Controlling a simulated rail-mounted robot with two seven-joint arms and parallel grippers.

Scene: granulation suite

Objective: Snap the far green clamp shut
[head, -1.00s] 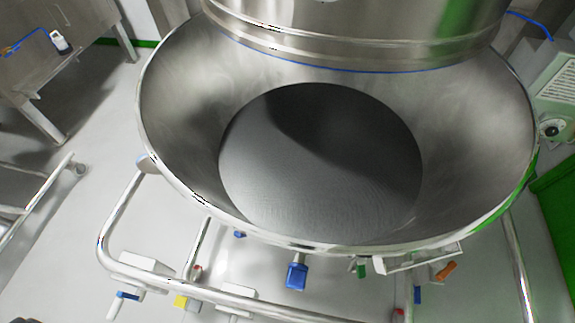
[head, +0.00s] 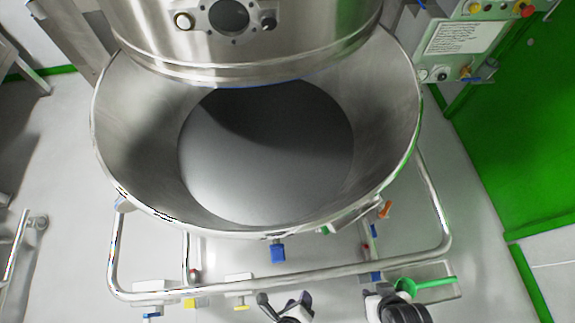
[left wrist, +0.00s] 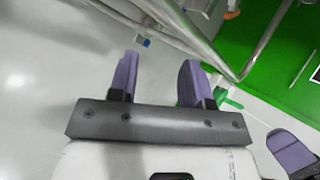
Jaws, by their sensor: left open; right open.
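A green lever-shaped clamp part (head: 425,284) sticks out on a grey bracket at the right end of the front rail. A smaller green piece (head: 325,229) shows under the bowl's front rim. I cannot tell which is the far clamp or how far either is closed. My left gripper (head: 284,300) is open and empty in front of the rail, left of the green lever. In the left wrist view its purple fingers (left wrist: 157,72) are apart, and a green part (left wrist: 230,98) shows just right of them. My right gripper (head: 388,297) is open beside the green lever; contact is unclear.
The large steel bowl (head: 115,125) stands over a tubular rail frame (head: 340,270). A control panel (head: 465,40) is at the upper right.

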